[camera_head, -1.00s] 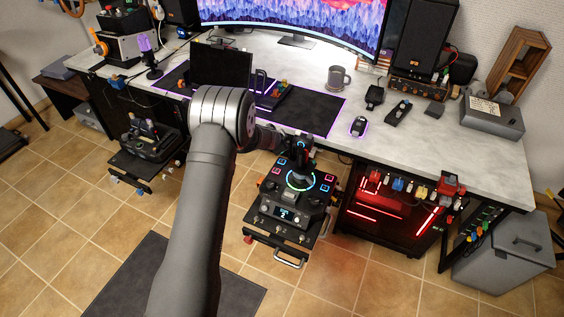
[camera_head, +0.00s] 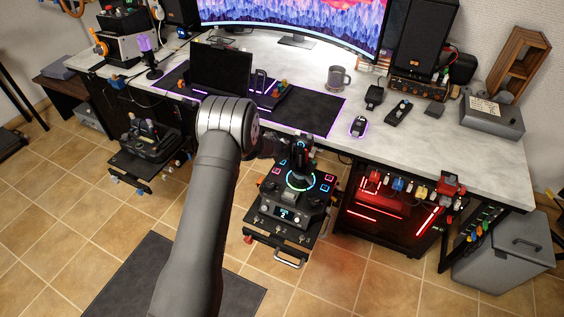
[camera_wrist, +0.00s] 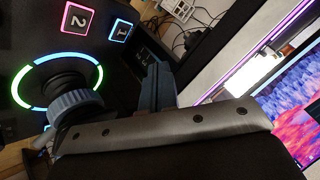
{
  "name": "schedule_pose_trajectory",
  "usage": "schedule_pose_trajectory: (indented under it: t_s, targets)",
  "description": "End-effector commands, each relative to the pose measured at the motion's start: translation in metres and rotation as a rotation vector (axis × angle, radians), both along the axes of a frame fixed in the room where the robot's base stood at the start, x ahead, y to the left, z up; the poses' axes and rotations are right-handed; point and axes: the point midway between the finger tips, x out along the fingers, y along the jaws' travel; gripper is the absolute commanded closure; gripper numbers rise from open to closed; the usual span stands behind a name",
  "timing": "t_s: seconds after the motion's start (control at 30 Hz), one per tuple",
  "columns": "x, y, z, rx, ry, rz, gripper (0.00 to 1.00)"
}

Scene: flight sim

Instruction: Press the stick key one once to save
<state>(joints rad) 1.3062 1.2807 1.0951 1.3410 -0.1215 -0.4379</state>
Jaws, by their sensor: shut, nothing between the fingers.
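The black stick panel (camera_head: 262,208) is mounted below the desk's front edge, with a stick (camera_head: 301,160) in a lit ring (camera_head: 299,181). In the wrist view, key one (camera_wrist: 121,30) is a blue-lit square marked 1, beside the pink-lit key two (camera_wrist: 77,18). Key numbers are too small to read in the head view. My gripper (camera_wrist: 157,72) is shut and empty. Its blue-grey fingers appear just below key one in the wrist picture; the gap to the panel cannot be told. The stick's blue-grey collar (camera_wrist: 75,105) is left of the fingers.
The desk (camera_head: 420,145) lies behind the panel, with a mug (camera_head: 338,78), a mouse (camera_head: 358,126) and a monitor (camera_head: 290,25). A red-lit case (camera_head: 385,215) stands right of the panel. Another control panel (camera_head: 150,145) is at left. Open tiled floor lies in front.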

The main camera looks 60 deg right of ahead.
Motion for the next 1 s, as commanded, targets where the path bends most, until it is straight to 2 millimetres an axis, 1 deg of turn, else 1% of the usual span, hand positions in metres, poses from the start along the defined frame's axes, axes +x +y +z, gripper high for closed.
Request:
schedule_pose_trajectory:
  t_s: [0.03,0.2,0.3,0.4,0.6,1.0]
  targets:
    - [0.000,0.001,-0.008,0.002,0.002,0.001,1.00]
    - [0.000,0.000,-0.028,0.002,0.001,-0.001,1.00]
    - [0.000,0.000,-0.038,0.002,0.001,0.000,1.00]
    - [0.000,0.000,-0.044,0.001,0.001,-0.001,1.00]
    - [0.000,0.000,-0.049,0.000,-0.001,-0.001,1.00]
    - [0.000,0.000,-0.049,0.000,0.000,0.000,1.00]
